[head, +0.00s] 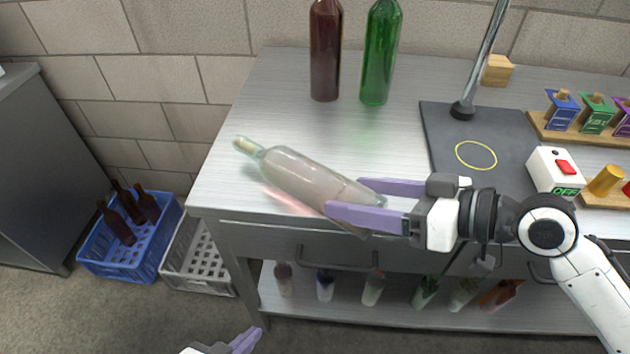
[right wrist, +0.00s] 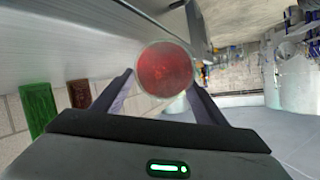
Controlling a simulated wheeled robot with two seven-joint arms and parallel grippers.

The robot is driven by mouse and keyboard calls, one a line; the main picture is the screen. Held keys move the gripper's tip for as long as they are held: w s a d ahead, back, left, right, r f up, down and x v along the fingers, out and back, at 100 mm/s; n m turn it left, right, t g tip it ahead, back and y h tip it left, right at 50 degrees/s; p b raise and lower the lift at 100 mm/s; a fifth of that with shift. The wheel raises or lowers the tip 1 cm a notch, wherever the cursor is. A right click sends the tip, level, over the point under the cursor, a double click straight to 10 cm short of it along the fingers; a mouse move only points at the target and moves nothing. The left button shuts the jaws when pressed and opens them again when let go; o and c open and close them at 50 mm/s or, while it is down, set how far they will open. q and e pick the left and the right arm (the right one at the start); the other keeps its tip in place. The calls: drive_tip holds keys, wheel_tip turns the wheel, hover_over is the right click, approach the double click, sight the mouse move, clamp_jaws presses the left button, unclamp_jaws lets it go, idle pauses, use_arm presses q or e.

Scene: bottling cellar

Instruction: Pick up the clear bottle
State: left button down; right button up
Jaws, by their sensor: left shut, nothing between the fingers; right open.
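The clear bottle (head: 305,178) lies on its side at the front left of the metal table, neck toward the back left. Its base end reaches the table's front edge. My right gripper (head: 358,198) is open at the base end, one finger on each side; I cannot tell whether they touch it. In the right wrist view the bottle's round base (right wrist: 165,70) looks reddish and shows between the fingertips of the right gripper (right wrist: 160,85). My left gripper (head: 252,338) is shut and empty, low in front of the table, mostly cut off by the frame's bottom edge.
A brown bottle (head: 325,50) and a green bottle (head: 380,55) stand upright behind. A dark mat (head: 440,125) with a yellow ring and a metal post lies right. A switch box (head: 555,172) is further right. Blue (head: 150,262) and pale crates (head: 190,285) stand on the floor.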

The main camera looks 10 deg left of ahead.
sight(335, 189)
drive_tip(key=x, duration=0.4)
drive_tip(key=shift+w+a, duration=0.1)
drive_tip(key=shift+a, duration=0.2)
clamp_jaws()
drive_tip(key=shift+w+r, duration=0.1)
drive_tip(key=shift+r, duration=0.25)
